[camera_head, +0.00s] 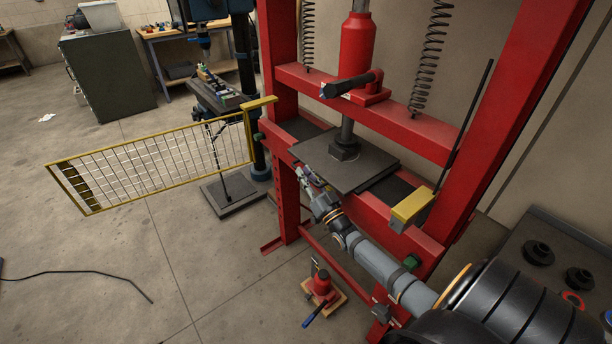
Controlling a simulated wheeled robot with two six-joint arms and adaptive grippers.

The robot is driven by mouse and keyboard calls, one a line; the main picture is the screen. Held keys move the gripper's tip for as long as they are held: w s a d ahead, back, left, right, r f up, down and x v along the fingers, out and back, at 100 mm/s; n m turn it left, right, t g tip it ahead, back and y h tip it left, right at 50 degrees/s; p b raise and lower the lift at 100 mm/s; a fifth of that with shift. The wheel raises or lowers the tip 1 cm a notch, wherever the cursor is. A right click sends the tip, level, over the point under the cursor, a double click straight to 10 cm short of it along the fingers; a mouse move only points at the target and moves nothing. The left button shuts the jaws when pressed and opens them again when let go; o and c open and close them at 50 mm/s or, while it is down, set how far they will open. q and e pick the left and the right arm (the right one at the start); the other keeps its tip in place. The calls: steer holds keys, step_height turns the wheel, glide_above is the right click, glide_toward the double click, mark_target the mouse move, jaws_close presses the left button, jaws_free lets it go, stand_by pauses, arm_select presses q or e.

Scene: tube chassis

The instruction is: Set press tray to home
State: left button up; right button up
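The red press (362,110) stands in the middle of the head view. Its flat grey tray (368,172) lies across the press bed under the ram (347,128), and its front edge faces me. The ram's round foot (345,150) appears to rest on the tray. My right arm comes in from the lower right. My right gripper (308,178) is at the tray's front left edge. It is too small to tell whether its fingers are open or whether they touch the tray. My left gripper is not in view.
A yellow mesh guard (155,162) stands swung out to the left of the press. A small red jack (321,285) is on the floor below my arm. A dark bench (560,250) with black round parts is at the right. The floor at left is mostly clear.

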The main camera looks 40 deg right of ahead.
steer(key=v, duration=0.7)
steer(key=shift+s, duration=0.2)
steer(key=shift+f, duration=0.15)
steer(key=s+f+g+p, duration=0.1)
steer(key=s+f+g, duration=0.3)
steer(key=f, duration=0.7)
steer(key=s+a+f+n+g+h+p, duration=0.1)
steer(key=s+f+g, duration=0.25)
steer(key=f, duration=0.65)
steer(key=s+f+g, duration=0.4)
steer(key=s+f, duration=0.1)
steer(key=f, duration=0.6)
steer(key=s+a+f+g, duration=0.3)
steer(key=s+f, duration=0.2)
steer(key=s, duration=0.4)
steer(key=s+a+f+n+g+p, duration=0.1)
steer(key=s+a+f+g, duration=0.2)
steer(key=s, duration=0.7)
steer(key=s+a+f+n+g+y+p, duration=0.1)
steer(key=s+a+f+g, duration=0.2)
steer(key=s+f, duration=0.4)
steer(key=s+a, duration=0.1)
steer(key=s, duration=0.2)
steer(key=shift+f+g, duration=0.2)
steer(key=shift+g, duration=0.15)
steer(key=shift+a, duration=0.15)
